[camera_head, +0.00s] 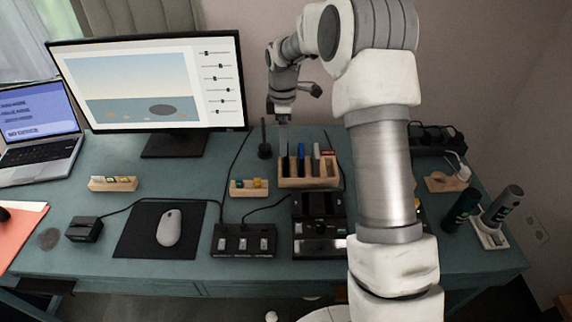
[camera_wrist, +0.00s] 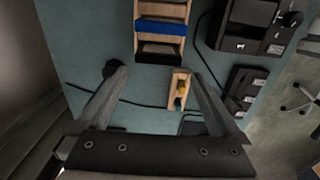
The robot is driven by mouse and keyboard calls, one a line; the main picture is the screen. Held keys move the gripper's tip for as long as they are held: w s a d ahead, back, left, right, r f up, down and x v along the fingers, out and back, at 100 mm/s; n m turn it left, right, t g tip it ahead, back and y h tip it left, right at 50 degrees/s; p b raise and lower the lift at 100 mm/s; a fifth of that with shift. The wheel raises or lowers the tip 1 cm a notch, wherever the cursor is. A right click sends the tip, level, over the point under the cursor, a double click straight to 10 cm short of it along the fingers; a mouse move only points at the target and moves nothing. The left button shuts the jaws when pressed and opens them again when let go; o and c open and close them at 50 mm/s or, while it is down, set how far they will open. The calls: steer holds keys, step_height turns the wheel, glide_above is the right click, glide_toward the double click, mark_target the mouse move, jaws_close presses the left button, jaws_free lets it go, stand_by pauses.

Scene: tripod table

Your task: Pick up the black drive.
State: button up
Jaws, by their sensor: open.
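The black drive (camera_head: 285,166) stands in the leftmost slot of a small wooden rack (camera_head: 309,183) in the head view. In the wrist view the black drive (camera_wrist: 158,49) lies at the near end of the rack, beside the blue drive (camera_wrist: 160,27). My gripper (camera_wrist: 159,73) is open and empty, its two fingers spread wide apart. In the head view my gripper (camera_head: 283,148) hangs pointing down by the rack's left end. I cannot tell the exact gap between its fingertips and the black drive.
A white-topped drive (camera_head: 316,154) and a red one (camera_head: 328,153) share the rack. A black switch box (camera_head: 244,241) and a mouse (camera_head: 169,228) are nearer. A monitor (camera_head: 165,84) stands left.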

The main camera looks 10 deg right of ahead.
mark_target(286, 158)
step_height(286, 158, down, 4)
steer(key=shift+r, duration=0.1)
steer(key=f, duration=0.3)
steer(key=f+b, duration=0.1)
steer(key=f, duration=0.1)
steer(key=shift+d+f, duration=0.15)
steer(key=shift+d, duration=0.25)
steer(key=shift+w, duration=0.1)
steer(key=c, duration=1.2)
